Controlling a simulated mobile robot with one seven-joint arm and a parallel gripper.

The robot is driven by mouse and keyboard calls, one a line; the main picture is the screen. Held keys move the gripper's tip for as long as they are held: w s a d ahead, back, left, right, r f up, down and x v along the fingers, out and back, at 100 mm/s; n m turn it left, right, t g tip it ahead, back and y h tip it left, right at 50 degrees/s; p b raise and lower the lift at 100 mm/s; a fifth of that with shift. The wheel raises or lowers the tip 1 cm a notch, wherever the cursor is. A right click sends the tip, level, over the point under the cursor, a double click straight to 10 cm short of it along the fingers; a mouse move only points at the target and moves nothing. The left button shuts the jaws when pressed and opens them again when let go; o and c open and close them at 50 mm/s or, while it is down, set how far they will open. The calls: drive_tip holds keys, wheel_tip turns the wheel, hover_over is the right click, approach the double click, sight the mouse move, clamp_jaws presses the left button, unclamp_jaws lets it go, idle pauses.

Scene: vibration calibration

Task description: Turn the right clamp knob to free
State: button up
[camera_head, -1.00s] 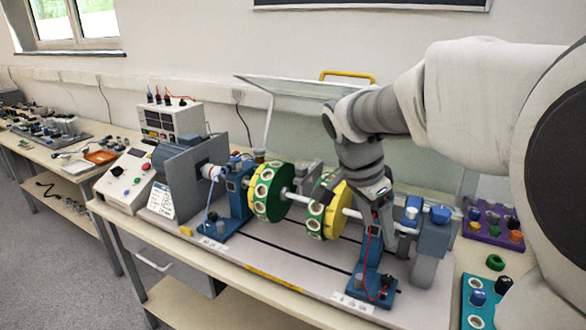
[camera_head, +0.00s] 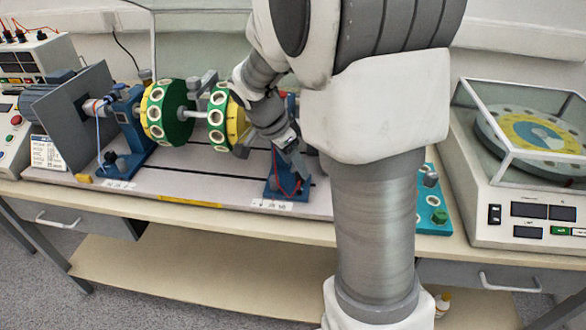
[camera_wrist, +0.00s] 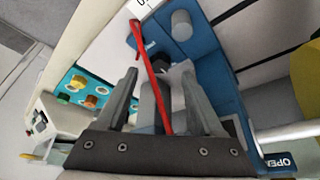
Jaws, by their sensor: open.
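The right blue bearing pedestal (camera_head: 272,182) stands on the pale base plate, partly hidden behind my arm. I cannot tell which is the clamp knob. My gripper (camera_wrist: 159,72) is open, its fingers on either side of a grey part and a red cable (camera_wrist: 150,60). Contact is unclear. In the head view my gripper (camera_head: 296,160) is low at this pedestal.
Green-and-yellow discs (camera_head: 165,113) sit on the shaft left of my gripper. The left pedestal (camera_head: 130,135) and motor plate (camera_head: 75,118) stand farther left. A teal tray (camera_head: 432,205) lies right of my arm, and a covered balance machine (camera_head: 525,165) stands at far right.

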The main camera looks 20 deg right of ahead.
sight(298, 176)
drive_tip(key=shift+x, duration=1.75)
clamp_jaws()
